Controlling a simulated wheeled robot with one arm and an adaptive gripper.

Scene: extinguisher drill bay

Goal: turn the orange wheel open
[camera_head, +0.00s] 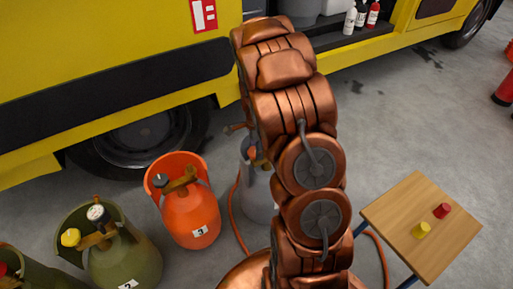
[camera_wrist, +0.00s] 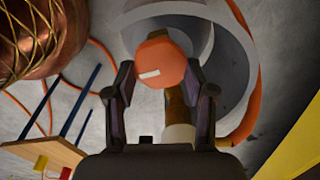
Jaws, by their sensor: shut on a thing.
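The orange wheel (camera_wrist: 160,62) is a faceted knob with a short white mark, seen close up in the wrist view. It sits on a brass-coloured valve (camera_wrist: 179,110) above a grey cylinder. My gripper (camera_wrist: 161,75) has one finger on each side of the wheel and is shut on it. In the head view my copper arm hides the gripper and much of the grey cylinder (camera_head: 257,195). A bit of orange (camera_head: 252,153) shows at its top, partly behind my arm.
An orange cylinder (camera_head: 190,215) marked 3 and an olive cylinder (camera_head: 125,262) marked 2 stand left. A small wooden table (camera_head: 410,205) with red and yellow pieces is right. An orange hose (camera_head: 232,215) lies on the floor. A yellow truck (camera_head: 120,30) stands behind.

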